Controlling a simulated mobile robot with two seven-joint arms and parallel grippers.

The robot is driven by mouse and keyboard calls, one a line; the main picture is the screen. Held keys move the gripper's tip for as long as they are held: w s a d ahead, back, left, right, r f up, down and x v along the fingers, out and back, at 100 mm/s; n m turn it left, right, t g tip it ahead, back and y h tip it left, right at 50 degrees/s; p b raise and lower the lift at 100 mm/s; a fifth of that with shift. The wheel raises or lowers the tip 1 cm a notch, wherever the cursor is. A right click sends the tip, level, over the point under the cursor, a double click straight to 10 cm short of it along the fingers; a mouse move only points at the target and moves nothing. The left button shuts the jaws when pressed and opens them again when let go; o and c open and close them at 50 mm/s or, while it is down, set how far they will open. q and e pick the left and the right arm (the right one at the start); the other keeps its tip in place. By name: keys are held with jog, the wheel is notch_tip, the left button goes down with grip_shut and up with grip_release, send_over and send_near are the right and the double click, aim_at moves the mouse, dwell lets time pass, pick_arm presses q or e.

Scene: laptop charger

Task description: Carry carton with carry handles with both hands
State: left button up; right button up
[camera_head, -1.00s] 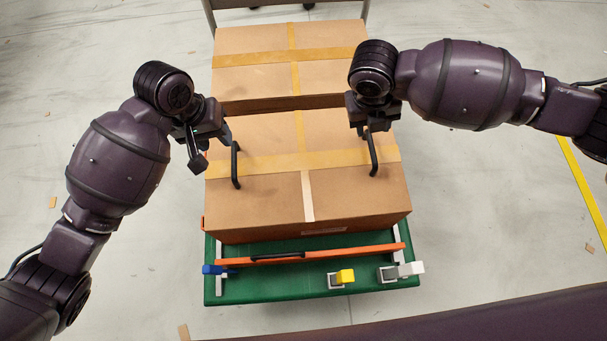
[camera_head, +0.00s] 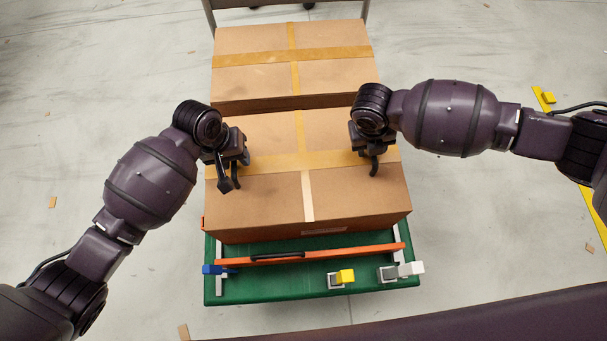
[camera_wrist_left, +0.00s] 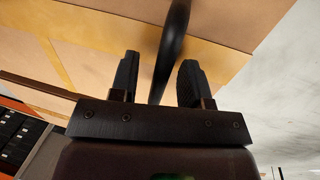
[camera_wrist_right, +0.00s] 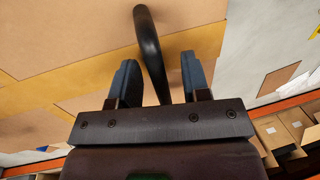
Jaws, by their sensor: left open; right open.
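The carton (camera_head: 255,205) is a brown taped box with two black carry handles on its top, sitting on a green cart. My left gripper (camera_head: 231,172) is over the left part of the carton's top. In the left wrist view the left handle (camera_wrist_left: 172,45) passes between its open fingers (camera_wrist_left: 158,80). My right gripper (camera_head: 370,152) is over the right part of the top. In the right wrist view the right handle (camera_wrist_right: 148,42) runs between its open fingers (camera_wrist_right: 158,80). In the head view the grippers hide most of both handles.
A second taped carton (camera_head: 250,80) stands right behind the first. The green cart (camera_head: 260,290) has an orange bar (camera_head: 340,253) in front of the carton, with blue, yellow and white pieces along its front edge. Grey floor lies open on both sides.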

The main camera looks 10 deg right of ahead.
pick_arm(q)
jog(key=shift+c, duration=0.2)
pick_arm(e)
jog(key=shift+c, duration=0.2)
pick_arm(q)
grip_shut()
pick_arm(e)
grip_shut()
dwell(0.6)
pick_arm(q)
jog(key=shift+w+r, duration=0.1)
jog(key=shift+r, duration=0.1)
pick_arm(e)
jog(key=shift+w+r, duration=0.15)
jog(key=shift+r, duration=0.05)
